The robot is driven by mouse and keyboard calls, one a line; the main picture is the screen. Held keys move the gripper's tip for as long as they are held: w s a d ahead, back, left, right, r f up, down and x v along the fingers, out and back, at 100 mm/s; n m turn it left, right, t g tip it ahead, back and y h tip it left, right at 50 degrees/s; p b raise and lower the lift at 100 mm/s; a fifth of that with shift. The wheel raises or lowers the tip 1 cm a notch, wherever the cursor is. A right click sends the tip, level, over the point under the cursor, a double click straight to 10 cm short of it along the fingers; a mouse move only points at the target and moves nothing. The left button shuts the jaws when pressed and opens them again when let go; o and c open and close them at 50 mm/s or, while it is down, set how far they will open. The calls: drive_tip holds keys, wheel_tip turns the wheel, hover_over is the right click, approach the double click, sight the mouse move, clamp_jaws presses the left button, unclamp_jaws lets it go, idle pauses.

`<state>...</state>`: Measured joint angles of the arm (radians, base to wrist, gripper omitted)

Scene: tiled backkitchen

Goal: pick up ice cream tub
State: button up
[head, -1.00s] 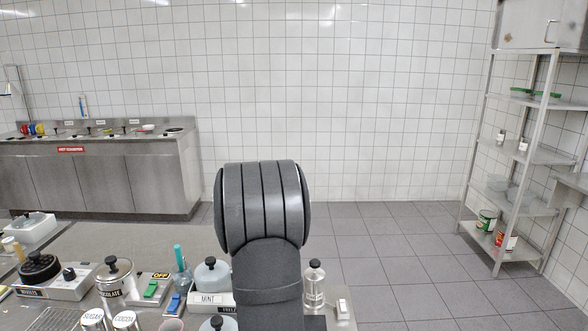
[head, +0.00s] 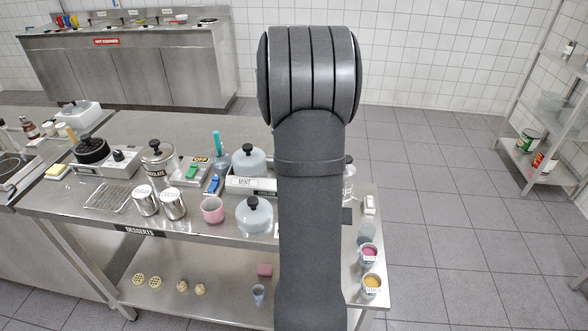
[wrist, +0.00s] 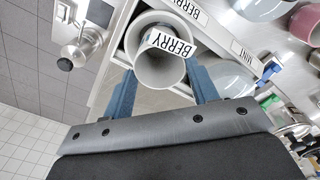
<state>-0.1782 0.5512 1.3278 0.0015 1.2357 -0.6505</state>
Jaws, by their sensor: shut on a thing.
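In the wrist view my gripper (wrist: 160,72) has its blue fingers on either side of a pale round ice cream tub (wrist: 150,71) with a BERRY label, shut on it. The tub's open mouth faces the camera, and it sits at a white-edged slot with a second BERRY label (wrist: 188,10). In the head view my own arm hides the gripper and this tub.
On the steel table (head: 100,205) stand a glass-lidded pot (head: 254,214), a pink cup (head: 212,210), a CHOCOLATE pot (head: 157,160) and canisters (head: 146,203). A bottle-like metal fixture (wrist: 80,50) stands left of the tub.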

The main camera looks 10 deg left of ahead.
drive_tip(key=s+r+n, duration=0.3)
drive_tip(key=r+n, duration=0.6)
drive_tip(key=r, duration=0.5)
drive_tip(key=f, duration=1.2)
drive_tip(key=shift+s+d, duration=0.1)
drive_tip(key=shift+d, duration=0.1)
drive_tip(key=shift+s+a+f, duration=0.1)
drive_tip(key=shift+f, duration=2.6)
drive_tip(key=shift+c, duration=0.5)
drive_tip(key=c, duration=0.4)
